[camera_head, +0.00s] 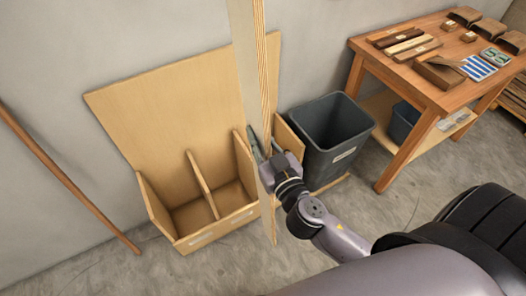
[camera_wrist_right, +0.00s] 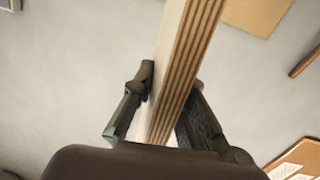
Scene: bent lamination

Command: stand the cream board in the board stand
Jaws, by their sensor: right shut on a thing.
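The cream board (camera_head: 243,45) is tall, thin and close to upright, with striped layers along its edge. Its top runs out of the head view. My right gripper (camera_head: 268,160) is shut on it; in the right wrist view the fingers (camera_wrist_right: 172,100) press both faces of the board (camera_wrist_right: 185,65). The board stand (camera_head: 160,212) is a plywood box with a tall back panel and upright dividers, against the wall. The board crosses in front of its right part, and its lower end shows near the stand's front right. I cannot tell whether it touches the stand or floor. My left gripper is not in view.
A dark grey bin (camera_head: 345,157) stands close right of the stand. A wooden workbench (camera_head: 440,100) with wood blocks and small items is at the right. A long brown pole (camera_head: 65,175) leans at the left. Floor in front of the stand is bare.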

